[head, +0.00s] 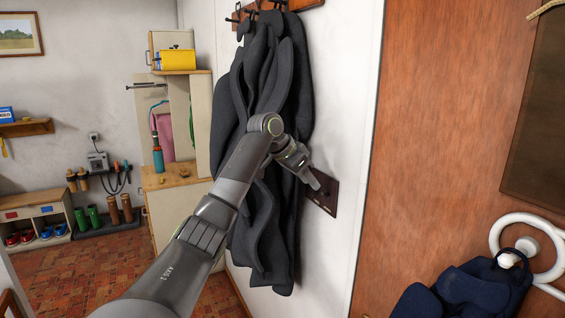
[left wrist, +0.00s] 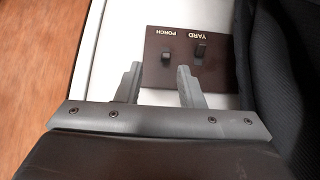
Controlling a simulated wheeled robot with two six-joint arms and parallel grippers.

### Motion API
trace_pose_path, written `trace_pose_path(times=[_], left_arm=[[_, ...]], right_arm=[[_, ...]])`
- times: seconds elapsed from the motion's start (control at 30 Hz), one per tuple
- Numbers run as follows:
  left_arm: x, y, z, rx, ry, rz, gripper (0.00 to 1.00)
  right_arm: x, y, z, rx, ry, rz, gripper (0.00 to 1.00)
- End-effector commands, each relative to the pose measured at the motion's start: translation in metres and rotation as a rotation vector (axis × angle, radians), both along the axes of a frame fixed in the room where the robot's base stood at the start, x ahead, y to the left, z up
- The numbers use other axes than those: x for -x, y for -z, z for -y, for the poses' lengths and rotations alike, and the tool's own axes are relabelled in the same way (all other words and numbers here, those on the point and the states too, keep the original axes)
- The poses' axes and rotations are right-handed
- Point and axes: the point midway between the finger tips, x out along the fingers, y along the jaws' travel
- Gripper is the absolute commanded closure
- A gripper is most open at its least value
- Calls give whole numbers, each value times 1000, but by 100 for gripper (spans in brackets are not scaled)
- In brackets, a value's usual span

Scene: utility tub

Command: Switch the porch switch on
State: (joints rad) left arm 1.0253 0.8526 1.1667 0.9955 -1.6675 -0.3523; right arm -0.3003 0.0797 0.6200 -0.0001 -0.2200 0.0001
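A dark brown switch plate (head: 326,198) is on the white wall, just right of the hanging coats in the head view. In the left wrist view the plate (left wrist: 180,78) shows upside down, with a small dark porch switch (left wrist: 166,57) and a larger-looking yard switch (left wrist: 200,51). I cannot tell for sure which way either lever is set. My left gripper (head: 314,183) is at the plate. In the left wrist view its fingers (left wrist: 158,80) are apart and empty, with the porch switch ahead of the gap between them. My right gripper is not in view.
Dark coats (head: 262,110) hang close beside my left forearm and the plate; they also fill the right of the left wrist view (left wrist: 285,60). A brown wooden door (head: 440,130) is to the right. A navy bag (head: 470,288) hangs at lower right.

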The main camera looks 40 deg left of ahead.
Motion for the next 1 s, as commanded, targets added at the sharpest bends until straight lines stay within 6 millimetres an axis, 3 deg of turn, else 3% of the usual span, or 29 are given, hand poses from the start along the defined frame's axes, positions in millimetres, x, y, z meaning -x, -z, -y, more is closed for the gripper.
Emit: trace_pose_path(times=[0.03, 0.2, 0.5, 1.0], left_arm=[[8, -5, -4, -4, -3, 5, 65], [34, -38, -13, -3, -5, 3, 65], [67, -79, -23, -1, -5, -2, 65], [75, -89, -26, 0, -5, -4, 65]], right_arm=[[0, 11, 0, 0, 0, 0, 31], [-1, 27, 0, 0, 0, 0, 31], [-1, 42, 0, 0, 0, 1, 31], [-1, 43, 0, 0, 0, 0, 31]])
